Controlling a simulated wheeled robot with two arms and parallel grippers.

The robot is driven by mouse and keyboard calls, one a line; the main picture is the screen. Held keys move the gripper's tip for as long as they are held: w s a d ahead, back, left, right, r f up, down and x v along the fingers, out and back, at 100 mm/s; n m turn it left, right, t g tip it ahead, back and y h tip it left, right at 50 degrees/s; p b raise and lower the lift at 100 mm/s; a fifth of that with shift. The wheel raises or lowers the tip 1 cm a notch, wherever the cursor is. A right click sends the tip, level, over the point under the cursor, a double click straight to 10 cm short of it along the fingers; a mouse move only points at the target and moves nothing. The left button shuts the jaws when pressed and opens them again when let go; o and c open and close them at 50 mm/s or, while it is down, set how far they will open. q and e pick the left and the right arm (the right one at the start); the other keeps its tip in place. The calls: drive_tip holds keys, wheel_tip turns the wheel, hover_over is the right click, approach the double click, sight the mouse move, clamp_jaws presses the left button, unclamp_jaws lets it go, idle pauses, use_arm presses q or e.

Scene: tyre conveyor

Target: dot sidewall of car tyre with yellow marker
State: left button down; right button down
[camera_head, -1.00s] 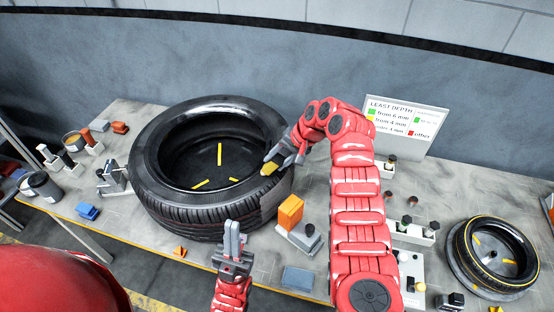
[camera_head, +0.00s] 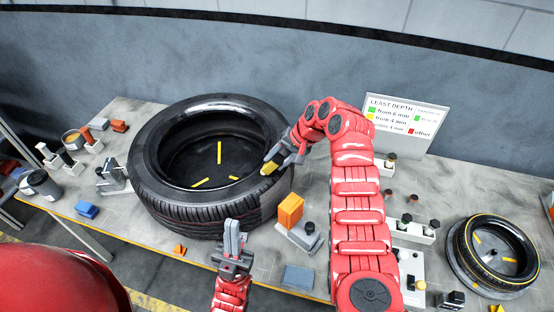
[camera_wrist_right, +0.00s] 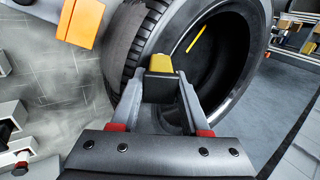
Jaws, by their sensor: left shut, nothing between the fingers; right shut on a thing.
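The large black car tyre (camera_head: 160,205) lies flat on the table, sidewall up, with yellow strips showing in its centre; it also fills the middle of the right wrist view (camera_wrist_right: 252,85). My right gripper (camera_head: 276,163) is shut on the yellow marker (camera_head: 269,169), over the tyre's right sidewall. The marker also shows between the fingers in the right wrist view (camera_wrist_right: 161,64). I cannot tell whether its tip touches the rubber. I see no clear dot on the sidewall. My left gripper (camera_head: 233,228) is shut and empty, in front of the tyre.
A smaller tyre with a yellow ring (camera_head: 497,253) lies at the far right. A depth sign (camera_head: 405,122) stands behind. Holders and small blue blocks (camera_head: 87,210) sit on the left.

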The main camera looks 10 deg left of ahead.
drive_tip(key=shift+r, duration=0.65)
drive_tip(key=shift+r+p, duration=0.55)
drive_tip(key=shift+r, duration=2.3)
drive_tip(key=shift+f, duration=0.15)
drive_tip(key=shift+f+b, duration=1.3)
drive_tip(key=shift+f, duration=1.6)
drive_tip(key=shift+f+b, duration=0.3)
drive_tip(key=shift+f, duration=0.25)
